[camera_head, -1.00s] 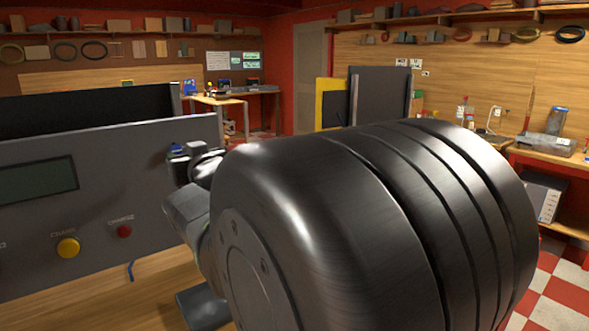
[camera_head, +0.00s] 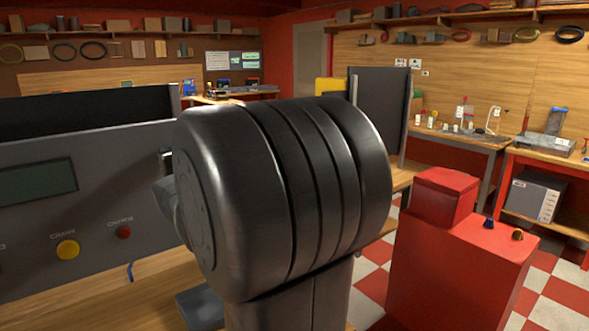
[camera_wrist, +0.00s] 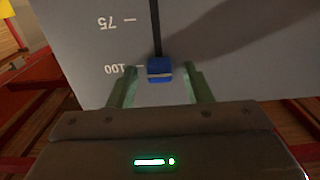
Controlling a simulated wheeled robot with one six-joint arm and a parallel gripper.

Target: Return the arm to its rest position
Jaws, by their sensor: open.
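In the wrist view my gripper (camera_wrist: 160,88) shows two green fingers standing apart, with nothing held between them. Past the fingertips is a grey panel (camera_wrist: 230,60) with a dark vertical slot, a blue slider knob (camera_wrist: 159,69) and the marks 75 and 100. The knob appears between the fingertips in the picture; I cannot tell how far beyond them it is. In the head view my own dark arm link fills the middle and hides the gripper. The grey panel (camera_head: 100,215) at left has a display (camera_head: 38,181), a yellow button (camera_head: 67,250) and a red button (camera_head: 123,232).
A red cabinet (camera_head: 460,255) stands at right on the checkered floor. Workbenches (camera_head: 560,165) with tools line the right wall. A wooden surface (camera_head: 90,305) lies below the panel. A dark upright board (camera_head: 378,110) stands behind my arm.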

